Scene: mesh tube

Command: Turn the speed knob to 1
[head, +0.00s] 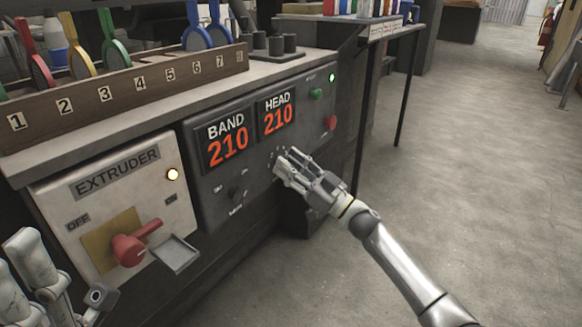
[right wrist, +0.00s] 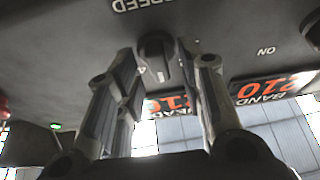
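The speed knob (right wrist: 158,55) is dark and round, with a white pointer mark, on the dark control panel (head: 205,200). The SPEED label (right wrist: 142,5) shows upside down beside it in the right wrist view. My right gripper (head: 283,162) is at the panel below the HEAD display and hides the knob in the head view. In the right wrist view its fingers (right wrist: 158,62) stand on either side of the knob, apart; whether one touches it I cannot tell. My left gripper (head: 60,285) is partly in view at lower left, away from this knob.
BAND (head: 228,147) and HEAD (head: 277,117) displays read 210. Another small knob (head: 236,190) is left of my right gripper. The extruder box (head: 75,200) has a red switch handle (head: 133,243). Green (head: 316,94) and red (head: 330,122) buttons are at right. The floor at right is clear.

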